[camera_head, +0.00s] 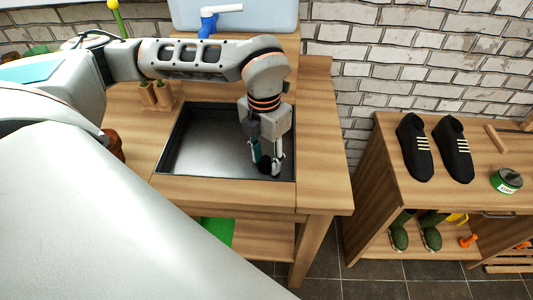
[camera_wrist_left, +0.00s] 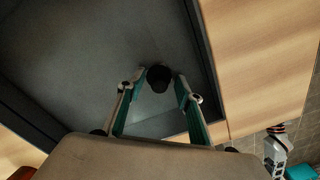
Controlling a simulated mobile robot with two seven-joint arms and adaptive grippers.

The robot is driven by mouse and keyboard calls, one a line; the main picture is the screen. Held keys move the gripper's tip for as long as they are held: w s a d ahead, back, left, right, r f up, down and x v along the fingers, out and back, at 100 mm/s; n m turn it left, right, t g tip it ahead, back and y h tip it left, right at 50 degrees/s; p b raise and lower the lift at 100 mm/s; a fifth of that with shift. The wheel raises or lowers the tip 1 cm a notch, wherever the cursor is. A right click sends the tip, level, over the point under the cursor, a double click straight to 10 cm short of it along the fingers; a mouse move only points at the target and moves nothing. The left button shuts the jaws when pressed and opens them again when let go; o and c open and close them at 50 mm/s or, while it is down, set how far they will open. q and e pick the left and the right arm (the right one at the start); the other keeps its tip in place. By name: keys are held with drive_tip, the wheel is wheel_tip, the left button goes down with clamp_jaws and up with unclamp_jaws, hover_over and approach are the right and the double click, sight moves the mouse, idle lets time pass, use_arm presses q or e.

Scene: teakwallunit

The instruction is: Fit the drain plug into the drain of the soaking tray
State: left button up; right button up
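The soaking tray (camera_head: 205,135) is a grey, dark-rimmed basin sunk into the wooden table. My left gripper (camera_head: 266,165) reaches down inside it, near its front right corner. A small black round piece (camera_wrist_left: 159,78), seemingly the drain plug, lies between the fingertips of the left gripper (camera_wrist_left: 160,86) in the left wrist view. A narrow gap seems to show on each side of it, so the fingers look open around it. The same dark piece (camera_head: 264,163) is partly covered by the fingers in the head view. The drain cannot be made out.
Small wooden pots (camera_head: 155,95) stand left of the tray, and a blue-and-white tap (camera_head: 209,20) is behind it. A bench (camera_head: 385,185) with black shoes (camera_head: 453,150) and a green can (camera_head: 506,181) stands to the right. The tray's left part is clear.

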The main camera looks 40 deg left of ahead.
sight(265, 157)
use_arm(q)
wheel_tip(265, 157, up, 12)
drive_tip(key=shift+a, duration=0.25)
idle(0.6)
idle(0.5)
